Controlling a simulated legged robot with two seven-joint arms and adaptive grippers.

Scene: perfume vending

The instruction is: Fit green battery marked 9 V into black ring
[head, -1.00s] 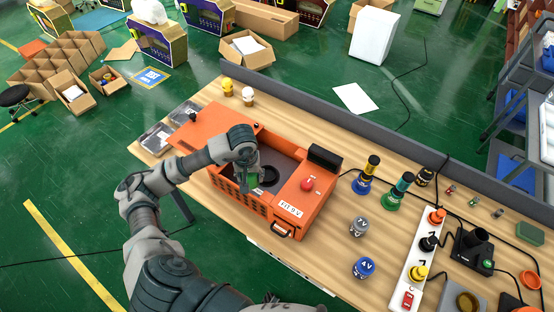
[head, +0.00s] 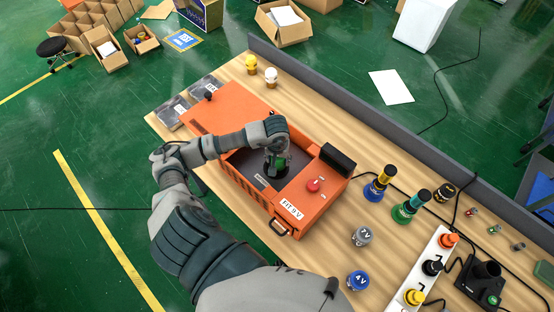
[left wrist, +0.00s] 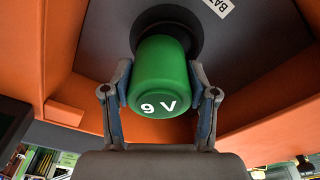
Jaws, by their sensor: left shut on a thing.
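The green battery (left wrist: 163,75), marked 9 V, is between the two fingers of my left gripper (left wrist: 160,100) in the left wrist view. The fingers are shut on its sides near the marked end. Its far end meets the black ring (left wrist: 197,27) on the dark grey floor inside the orange box (head: 310,205); how deep it sits in the ring is hidden. In the head view my left gripper (head: 277,163) reaches down into the open box, over the ring, and covers most of the battery and ring. My right gripper is not in view.
The box has a red button (head: 313,185), a "FIT 9 V" label (head: 291,208) and orange walls close around my gripper. Grey (head: 362,236) and blue (head: 358,281) batteries stand on the wooden table, with green and blue stands (head: 410,206) and a white socket strip (head: 432,260) further right.

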